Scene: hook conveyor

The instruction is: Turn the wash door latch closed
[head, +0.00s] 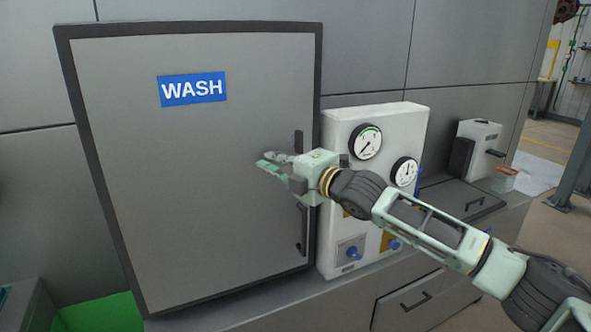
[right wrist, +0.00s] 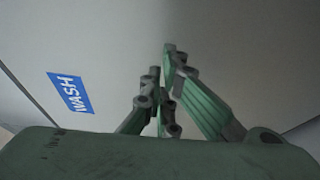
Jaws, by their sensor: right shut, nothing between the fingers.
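The wash door (head: 150,170) is a grey panel with a dark frame and a blue WASH label (head: 192,89); it also shows in the right wrist view (right wrist: 120,50). It looks flush with its frame. Dark handle-like parts sit at its right edge, an upper one (head: 298,141) and a lower one (head: 302,232). I cannot tell which is the latch; my gripper hides the stretch between them. My right gripper (head: 268,163) is in front of the door's right side, fingers pointing left, shut and empty. Its fingers also show in the right wrist view (right wrist: 167,75). My left gripper is out of view.
A white control box (head: 375,125) with two gauges and blue knobs stands right of the door, behind my right arm. A grey counter (head: 240,314) runs below.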

